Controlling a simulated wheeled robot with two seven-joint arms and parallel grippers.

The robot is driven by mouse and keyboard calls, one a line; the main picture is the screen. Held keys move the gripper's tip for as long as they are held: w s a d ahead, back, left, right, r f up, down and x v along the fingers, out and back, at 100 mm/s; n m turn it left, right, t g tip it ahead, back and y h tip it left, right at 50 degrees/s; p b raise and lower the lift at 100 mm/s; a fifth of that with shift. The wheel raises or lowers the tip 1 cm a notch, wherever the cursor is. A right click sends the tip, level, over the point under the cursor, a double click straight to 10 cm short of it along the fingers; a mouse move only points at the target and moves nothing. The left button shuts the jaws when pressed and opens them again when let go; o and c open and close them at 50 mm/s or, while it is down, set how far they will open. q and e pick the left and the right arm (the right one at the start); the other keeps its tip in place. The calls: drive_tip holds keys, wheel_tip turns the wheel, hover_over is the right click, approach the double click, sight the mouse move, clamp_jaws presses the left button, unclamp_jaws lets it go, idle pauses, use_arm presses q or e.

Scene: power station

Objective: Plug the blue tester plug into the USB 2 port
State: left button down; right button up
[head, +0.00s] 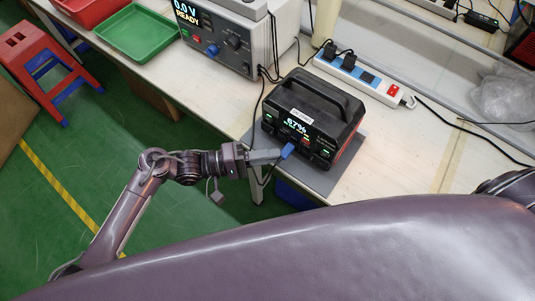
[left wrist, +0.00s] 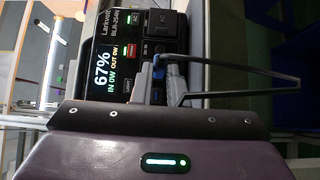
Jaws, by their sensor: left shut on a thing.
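The black power station (head: 318,100) stands on a grey mat on the bench, its lit display reading 67%. It fills the upper middle of the left wrist view (left wrist: 125,50), turned sideways. My left gripper (head: 280,153) is shut on the blue tester plug (head: 288,149) and holds it at the station's front face, beside the display. The plug also shows between the fingers in the left wrist view (left wrist: 158,70). The fingers hide part of the port area, so I cannot tell which port it faces or whether its tip is inside. My right gripper is out of sight.
A grey instrument (head: 230,40) reading READY stands left of the station. A white power strip (head: 358,75) with black plugs lies behind it, with loose cables around. A green tray (head: 138,32) and a red stool (head: 45,65) are at the left.

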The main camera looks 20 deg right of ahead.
use_arm(q)
drive_tip(key=shift+w+d, duration=0.15)
idle(0.3)
drive_tip(key=c, duration=1.3)
unclamp_jaws()
drive_tip(key=shift+c, duration=0.2)
drive_tip(key=a+b, duration=0.1)
drive_tip(key=a, duration=0.6)
drive_tip(key=shift+w+a, duration=0.4)
